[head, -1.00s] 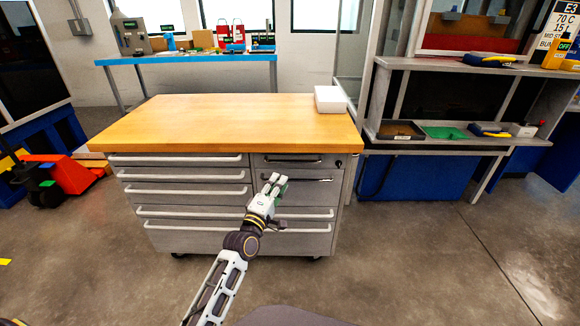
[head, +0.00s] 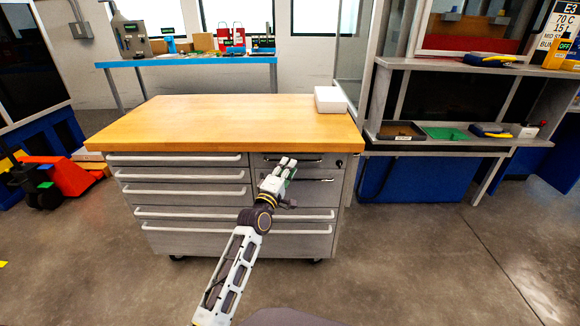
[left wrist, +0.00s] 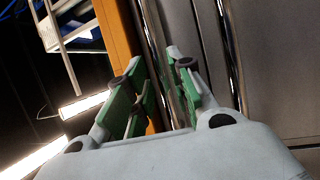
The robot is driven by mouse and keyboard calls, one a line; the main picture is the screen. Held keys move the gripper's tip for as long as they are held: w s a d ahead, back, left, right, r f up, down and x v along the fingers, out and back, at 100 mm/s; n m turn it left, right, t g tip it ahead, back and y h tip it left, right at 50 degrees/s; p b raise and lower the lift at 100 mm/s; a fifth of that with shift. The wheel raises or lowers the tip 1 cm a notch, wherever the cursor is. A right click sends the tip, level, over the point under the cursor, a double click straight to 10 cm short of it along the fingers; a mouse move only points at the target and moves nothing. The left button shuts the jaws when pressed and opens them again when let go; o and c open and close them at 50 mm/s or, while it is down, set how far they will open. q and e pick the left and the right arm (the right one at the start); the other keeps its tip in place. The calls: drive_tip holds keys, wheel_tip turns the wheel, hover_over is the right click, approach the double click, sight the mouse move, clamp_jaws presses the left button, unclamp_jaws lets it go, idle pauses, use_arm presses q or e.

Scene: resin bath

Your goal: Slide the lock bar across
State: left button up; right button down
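A grey drawer cabinet (head: 130,240) with a wooden top stands ahead. A small round dark lock (head: 339,163) sits at the upper right. I cannot tell which part is the lock bar. My left gripper (head: 289,162) is in front of the top right drawer and hides part of its handle. In the left wrist view the gripper (left wrist: 156,60) is open, green pads apart, with a shiny bar (left wrist: 155,35) beyond the fingertips; contact is unclear.
The wooden top (head: 215,120) is clear except for a white box (head: 330,99) at its right back corner. A shelf bench (head: 465,147) with trays stands to the right, a blue bench (head: 190,61) behind. An orange pallet truck (head: 72,178) is at left.

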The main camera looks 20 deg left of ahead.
use_arm(q)
drive_tip(key=shift+b+x, duration=0.3)
drive_tip(key=shift+x, duration=0.95)
use_arm(e)
drive_tip(key=shift+s+a+f, duration=0.1)
drive_tip(key=shift+s+f, duration=0.05)
drive_tip(key=shift+f, duration=0.75)
drive_tip(key=shift+s, duration=0.1)
use_arm(q)
clamp_jaws()
use_arm(e)
drive_tip(key=shift+w+r, duration=0.15)
drive_tip(key=shift+w, duration=0.05)
